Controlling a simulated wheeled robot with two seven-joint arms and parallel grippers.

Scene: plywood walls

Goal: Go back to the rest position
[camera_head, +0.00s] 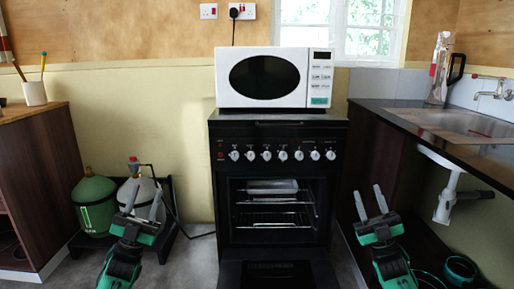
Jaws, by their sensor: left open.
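My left gripper (144,203) is low in front of the gas bottles, its two grey fingers apart and nothing between them. My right gripper (370,203) is to the right of the oven, below the sink counter. Its fingers are also apart and empty. Both grippers point up and away from me and touch nothing that I can see. The black oven (220,190) stands between them with its door (270,273) folded down. A light-coloured tray or dish (272,187) sits on an upper rack inside.
A white microwave (268,78) stands on the oven. A wooden cabinet (45,170) is at the left edge, the sink counter (400,122) at right. A white drain pipe (447,195) hangs below it.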

